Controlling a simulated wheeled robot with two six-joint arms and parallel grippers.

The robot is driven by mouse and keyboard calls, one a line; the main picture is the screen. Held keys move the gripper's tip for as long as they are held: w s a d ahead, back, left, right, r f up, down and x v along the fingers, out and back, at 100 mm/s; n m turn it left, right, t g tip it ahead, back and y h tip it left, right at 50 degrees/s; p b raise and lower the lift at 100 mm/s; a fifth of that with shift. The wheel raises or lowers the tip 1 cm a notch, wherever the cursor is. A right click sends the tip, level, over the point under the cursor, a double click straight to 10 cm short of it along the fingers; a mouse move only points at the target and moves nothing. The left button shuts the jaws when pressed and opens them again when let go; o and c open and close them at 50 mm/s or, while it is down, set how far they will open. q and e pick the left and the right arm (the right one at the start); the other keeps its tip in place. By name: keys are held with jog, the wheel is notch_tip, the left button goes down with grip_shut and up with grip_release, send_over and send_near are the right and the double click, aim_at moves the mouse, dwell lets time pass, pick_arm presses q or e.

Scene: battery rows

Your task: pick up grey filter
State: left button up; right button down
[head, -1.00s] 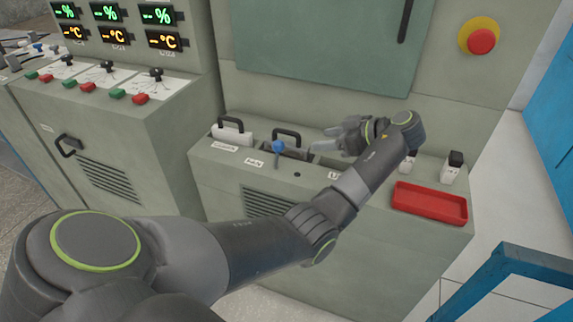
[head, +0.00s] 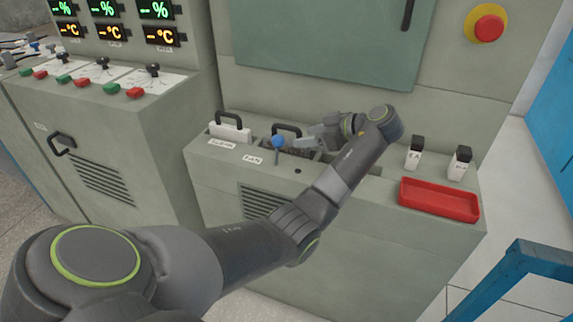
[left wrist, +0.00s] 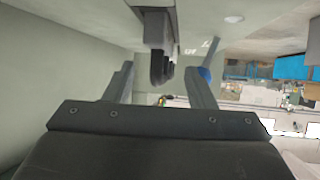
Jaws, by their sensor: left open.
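The grey filter (head: 299,151) sits in the second slot of the low cabinet, its black handle (head: 286,127) standing up. My left gripper (head: 308,138) is just right of that handle, over the slot, fingers pointing left, open and empty. My arm hides part of the slots. In the left wrist view a dark handle-like shape (left wrist: 161,62) shows between the two open fingers (left wrist: 160,88), seemingly not clamped. My right gripper is out of view.
A blue-knobbed lever (head: 278,143) stands in front of the filter. A white filter (head: 229,132) with a black handle is to its left. Right of my arm are two black-capped white items (head: 415,158) (head: 459,167) and a red tray (head: 438,201).

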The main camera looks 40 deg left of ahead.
pick_arm(q)
jog(key=shift+b+x, duration=0.35)
jog(key=shift+x, duration=2.5)
jog(key=shift+d, duration=0.1)
grip_shut()
